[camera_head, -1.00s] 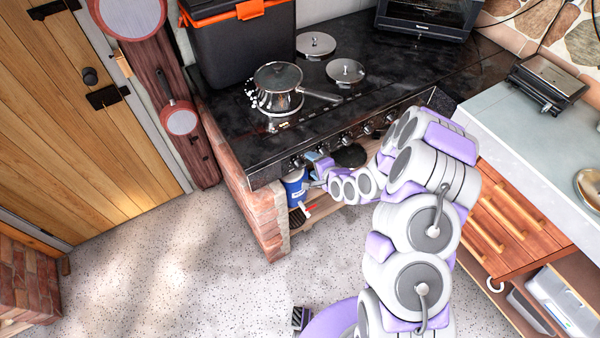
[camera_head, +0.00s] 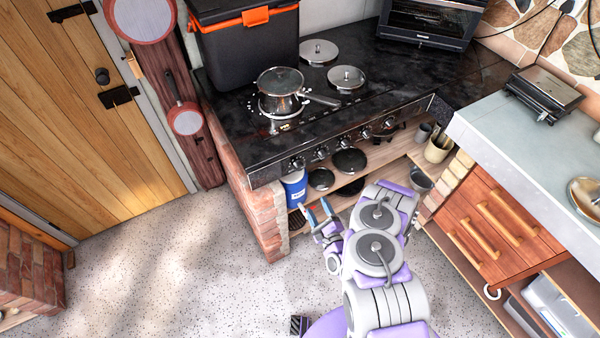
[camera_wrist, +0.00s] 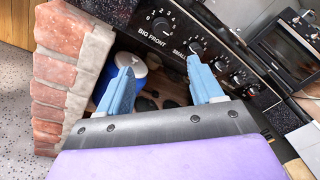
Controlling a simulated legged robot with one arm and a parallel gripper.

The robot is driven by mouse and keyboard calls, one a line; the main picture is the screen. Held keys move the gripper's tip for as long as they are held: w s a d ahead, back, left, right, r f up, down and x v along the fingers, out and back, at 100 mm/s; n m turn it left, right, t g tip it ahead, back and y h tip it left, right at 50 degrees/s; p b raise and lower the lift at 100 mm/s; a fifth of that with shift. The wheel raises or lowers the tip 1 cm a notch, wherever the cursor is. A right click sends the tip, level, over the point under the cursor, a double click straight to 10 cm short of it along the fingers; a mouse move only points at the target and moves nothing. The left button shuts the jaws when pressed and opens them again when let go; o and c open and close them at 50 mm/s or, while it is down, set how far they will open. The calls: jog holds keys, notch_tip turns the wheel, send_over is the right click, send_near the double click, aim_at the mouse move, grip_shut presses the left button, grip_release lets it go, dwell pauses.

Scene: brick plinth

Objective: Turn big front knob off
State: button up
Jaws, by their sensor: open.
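The big front knob (camera_wrist: 161,26) is a round black knob above the "BIG FRONT" label in the wrist view. In the head view the knob (camera_head: 298,163) is the leftmost on the stove's front panel. Its pointer is too small to read. My gripper (camera_head: 319,210) is open and empty, below and in front of the panel, apart from the knob. In the wrist view its blue fingers (camera_wrist: 160,68) are spread, with their tips below the panel. A steel pot (camera_head: 280,88) with a lid stands on the front left burner.
A row of other knobs (camera_head: 344,142) runs right along the panel. Below are a shelf with pans (camera_head: 349,161) and a blue-and-white container (camera_head: 294,188). A brick pillar (camera_head: 262,220) stands left. Wooden drawers (camera_head: 497,222) stand right. The floor at left is clear.

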send_near(300, 169)
jog(key=shift+s, duration=1.3)
jog(key=b+x, duration=0.1)
jog(key=x, duration=0.6)
jog(key=b+x, duration=0.1)
jog(key=x, duration=0.3)
jog(key=shift+w+d+r+b, duration=0.2)
jog(key=shift+d+b, duration=0.1)
jog(key=shift+d, duration=0.1)
jog(key=c, duration=1.1)
